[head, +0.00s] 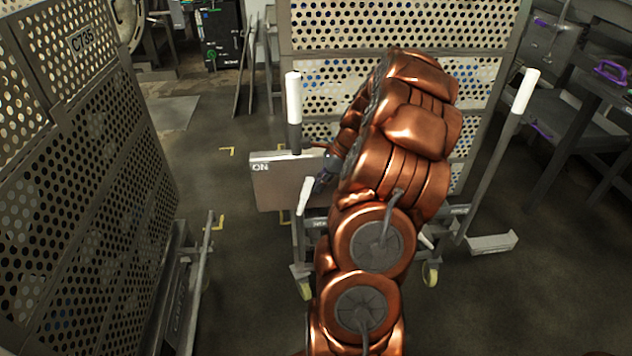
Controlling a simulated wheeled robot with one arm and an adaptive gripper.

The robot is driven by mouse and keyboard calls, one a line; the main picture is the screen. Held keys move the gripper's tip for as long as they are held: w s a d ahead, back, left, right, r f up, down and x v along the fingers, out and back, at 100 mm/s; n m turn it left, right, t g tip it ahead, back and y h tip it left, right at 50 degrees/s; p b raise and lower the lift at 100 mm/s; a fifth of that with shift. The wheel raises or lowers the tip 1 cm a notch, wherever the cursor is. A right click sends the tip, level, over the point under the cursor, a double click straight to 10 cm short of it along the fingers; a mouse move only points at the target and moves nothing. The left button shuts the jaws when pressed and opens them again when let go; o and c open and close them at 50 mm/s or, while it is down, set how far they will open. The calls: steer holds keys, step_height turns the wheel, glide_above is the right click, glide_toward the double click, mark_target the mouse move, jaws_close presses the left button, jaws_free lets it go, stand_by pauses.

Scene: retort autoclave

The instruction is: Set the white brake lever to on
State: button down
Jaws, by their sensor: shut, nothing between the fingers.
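A small white lever (305,194), which looks like the brake lever, stands in front of a grey panel (280,187) on the cart. It is near upright, with its top leaning slightly right. The "ON" label is at the panel's upper left; the panel's right part is hidden by my copper arm. My gripper (322,183) is shut and empty, just right of the lever's top and close to it. I cannot tell whether they touch. The arm hides part of the gripper.
The cart has two push handles with white grips, left (293,98) and right (525,90). A perforated cage (400,25) rises behind the panel. Another perforated cart (75,160) stands at the left. The floor between the carts is clear. Grey tables (585,90) stand at the right.

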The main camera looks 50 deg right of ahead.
mark_target(310, 178)
steer(key=shift+w+a+r+g+h+p, duration=0.55)
steer(key=shift+w+a+g+h+p, duration=0.15)
steer(key=shift+p, duration=0.2)
steer(key=shift+w+a, duration=0.3)
steer(key=shift+a, duration=0.15)
steer(key=shift+d, duration=0.1)
